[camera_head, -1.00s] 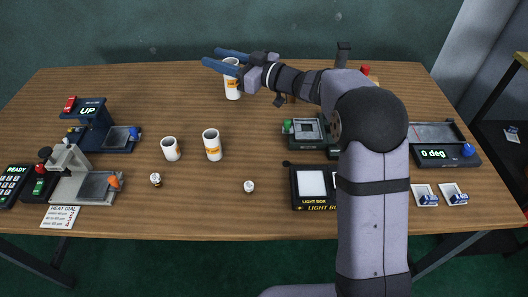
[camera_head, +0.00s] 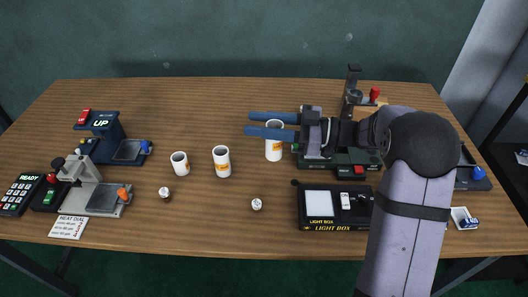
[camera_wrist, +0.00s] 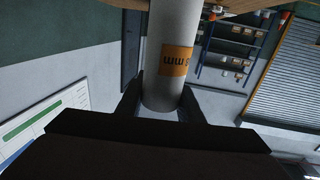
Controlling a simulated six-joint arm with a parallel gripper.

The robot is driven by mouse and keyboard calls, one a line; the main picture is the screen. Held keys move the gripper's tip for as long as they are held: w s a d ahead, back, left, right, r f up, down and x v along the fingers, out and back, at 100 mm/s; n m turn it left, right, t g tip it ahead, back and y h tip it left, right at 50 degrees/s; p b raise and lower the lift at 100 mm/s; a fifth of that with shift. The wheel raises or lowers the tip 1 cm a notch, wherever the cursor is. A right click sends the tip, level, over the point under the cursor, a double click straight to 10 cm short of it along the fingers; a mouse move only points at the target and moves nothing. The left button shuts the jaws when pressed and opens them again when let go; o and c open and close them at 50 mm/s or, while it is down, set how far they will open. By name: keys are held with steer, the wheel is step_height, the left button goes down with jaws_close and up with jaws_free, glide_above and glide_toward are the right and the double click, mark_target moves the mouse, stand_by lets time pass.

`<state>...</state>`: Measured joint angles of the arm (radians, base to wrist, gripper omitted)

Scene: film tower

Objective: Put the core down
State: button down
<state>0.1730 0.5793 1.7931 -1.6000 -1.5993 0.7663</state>
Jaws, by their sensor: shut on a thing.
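A white core (camera_head: 275,151) with an orange label stands upright between the blue fingers of my gripper (camera_head: 257,124). My gripper is shut on it near its top, and the fingers hide part of its upper end. The core also shows in the wrist view (camera_wrist: 171,28), with an orange label ending in "mm", between the dark fingers (camera_wrist: 162,105). I cannot tell whether its lower end touches the table. Two similar white cores, a shorter one (camera_head: 180,164) and a taller one (camera_head: 221,165), stand on the table to the left.
The light box (camera_head: 320,205) is at the front right. A dark green device (camera_head: 345,160) stands close right of the held core. Two small round pieces (camera_head: 165,193) (camera_head: 257,204) lie in front. A blue press (camera_head: 105,140) and a grey press (camera_head: 90,185) are left. The back left tabletop is clear.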

mark_target(273, 148)
step_height(273, 148, down, 7)
stand_by(0.7)
steer(key=shift+f, duration=0.1)
steer(key=shift+f+b, duration=0.1)
steer(key=shift+b, duration=0.2)
steer(key=c, duration=1.2)
jaws_free()
